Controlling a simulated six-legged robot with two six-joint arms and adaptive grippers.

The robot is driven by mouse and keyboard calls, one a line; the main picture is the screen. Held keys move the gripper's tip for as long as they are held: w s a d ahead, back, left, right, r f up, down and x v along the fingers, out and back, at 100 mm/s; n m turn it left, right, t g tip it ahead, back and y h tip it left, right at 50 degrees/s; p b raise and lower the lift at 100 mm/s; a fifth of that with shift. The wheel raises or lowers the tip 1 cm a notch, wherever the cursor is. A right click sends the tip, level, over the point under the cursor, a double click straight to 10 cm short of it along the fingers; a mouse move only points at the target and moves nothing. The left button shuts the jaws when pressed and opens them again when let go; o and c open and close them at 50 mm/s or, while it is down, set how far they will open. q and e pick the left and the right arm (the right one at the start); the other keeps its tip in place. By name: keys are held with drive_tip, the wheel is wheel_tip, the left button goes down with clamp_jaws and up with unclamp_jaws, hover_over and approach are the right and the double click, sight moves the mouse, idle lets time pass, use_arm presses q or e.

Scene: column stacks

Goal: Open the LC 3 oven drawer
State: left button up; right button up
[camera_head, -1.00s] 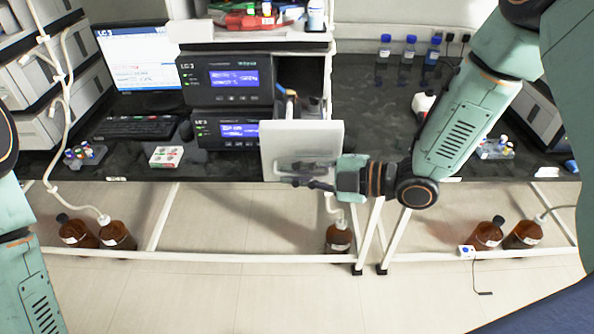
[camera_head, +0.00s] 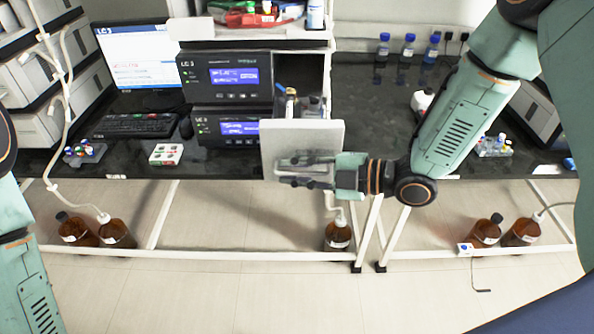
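The LC 3 stack (camera_head: 225,80) stands on the bench, with lit blue screens on its units. To its right, the pale drawer front (camera_head: 303,135) stands out from the dark bay (camera_head: 298,70). Small bottles or vials show behind its top edge. My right gripper (camera_head: 290,172) lies across the lower part of this front, fingers pointing left. Its grip on a handle is hidden, so I cannot tell whether the fingers are shut. My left gripper is out of view; only part of my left arm shows at the lower left.
A keyboard (camera_head: 136,126) and monitor (camera_head: 140,60) are left of the stack. Blue-capped bottles (camera_head: 408,48) stand at the back right. Brown bottles (camera_head: 338,236) stand below.

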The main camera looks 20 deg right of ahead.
drive_tip(key=shift+v, duration=3.7)
